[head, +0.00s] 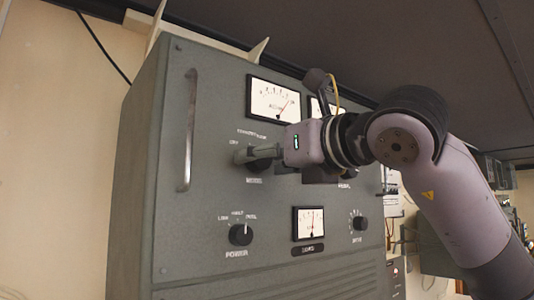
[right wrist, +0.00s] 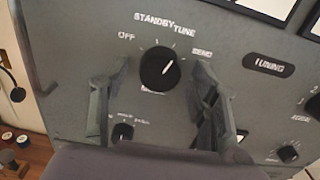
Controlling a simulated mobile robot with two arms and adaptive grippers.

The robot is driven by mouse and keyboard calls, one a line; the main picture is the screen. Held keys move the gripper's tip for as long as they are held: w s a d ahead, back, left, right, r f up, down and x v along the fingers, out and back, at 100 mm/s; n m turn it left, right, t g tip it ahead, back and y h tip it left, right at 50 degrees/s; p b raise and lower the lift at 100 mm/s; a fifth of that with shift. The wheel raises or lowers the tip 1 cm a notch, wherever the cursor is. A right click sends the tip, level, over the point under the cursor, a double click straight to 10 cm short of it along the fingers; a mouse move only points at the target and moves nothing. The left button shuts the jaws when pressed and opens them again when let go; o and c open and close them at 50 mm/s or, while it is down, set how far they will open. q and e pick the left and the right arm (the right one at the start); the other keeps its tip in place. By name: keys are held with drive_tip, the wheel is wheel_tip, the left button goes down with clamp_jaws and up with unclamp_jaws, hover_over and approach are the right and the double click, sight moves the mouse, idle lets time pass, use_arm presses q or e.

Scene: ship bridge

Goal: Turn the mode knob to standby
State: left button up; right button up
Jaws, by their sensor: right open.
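The mode knob (right wrist: 160,68) is round and black on a grey panel, in the middle of the right wrist view. Its white pointer line slants up and right, toward TUNE. OFF, STANDBY, TUNE and SEND are printed around its upper side. My right gripper (right wrist: 152,82) is open, with one finger on each side of the knob and a visible gap on both sides. In the head view the knob (head: 259,165) is partly hidden behind my right gripper (head: 250,154). I cannot tell how deep the fingers reach. My left gripper is out of view.
The power knob (head: 240,234) sits below the mode knob. A lower meter (head: 309,223) and another knob (head: 360,221) are to its right. A vertical handle (head: 188,130) stands out from the panel at left. An upper meter (head: 273,101) is above the gripper.

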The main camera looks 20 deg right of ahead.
drive_tip(key=shift+s, duration=0.1)
drive_tip(key=shift+c, duration=0.7)
drive_tip(key=c, duration=1)
drive_tip(key=shift+d+r+n, duration=0.1)
drive_tip(key=shift+n, duration=3.7)
